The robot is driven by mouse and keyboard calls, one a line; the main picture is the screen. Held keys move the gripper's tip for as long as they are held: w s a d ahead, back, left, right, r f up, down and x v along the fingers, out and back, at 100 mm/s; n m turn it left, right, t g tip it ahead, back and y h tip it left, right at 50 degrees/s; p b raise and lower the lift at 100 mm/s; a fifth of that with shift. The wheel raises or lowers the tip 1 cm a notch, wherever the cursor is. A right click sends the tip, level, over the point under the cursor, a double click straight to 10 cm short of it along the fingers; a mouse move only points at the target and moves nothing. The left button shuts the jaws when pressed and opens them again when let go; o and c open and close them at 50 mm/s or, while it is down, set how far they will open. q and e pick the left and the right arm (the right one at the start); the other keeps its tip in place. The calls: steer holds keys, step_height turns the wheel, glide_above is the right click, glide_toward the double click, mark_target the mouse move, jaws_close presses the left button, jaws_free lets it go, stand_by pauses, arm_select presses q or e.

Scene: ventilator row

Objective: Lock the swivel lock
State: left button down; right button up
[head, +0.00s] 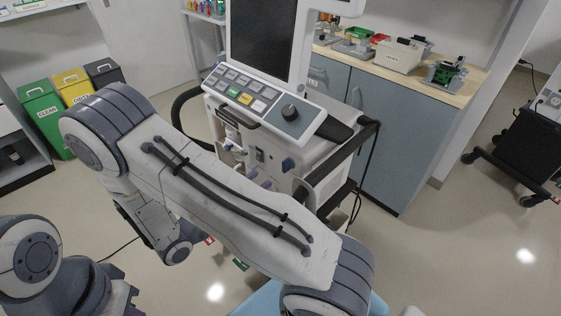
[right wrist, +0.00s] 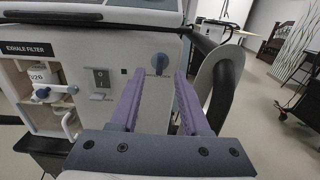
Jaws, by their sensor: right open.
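A ventilator (head: 318,155) stands ahead of me with blue turning parts on its front. One round blue knob (right wrist: 159,62) is at the right of the front panel and also shows in the head view (head: 288,164). A smaller blue part (right wrist: 41,92) sits in the recess under the "EXHALE FILTER" label, by a white filter body. I cannot tell which is the swivel lock or how it is turned. My right gripper (right wrist: 156,88) is open and empty, its purple fingers pointing at the panel on either side of the round knob. My left gripper is out of view.
A rocker switch (right wrist: 101,77) is left of the round knob. A dark curved handle (right wrist: 223,85) is close to the right finger. My arm covers much of the head view.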

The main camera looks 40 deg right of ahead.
mark_target(283, 163)
steer(key=d, duration=0.6)
steer(key=d+p, duration=0.1)
steer(key=d, duration=0.2)
steer(key=shift+w, duration=0.4)
jaws_close()
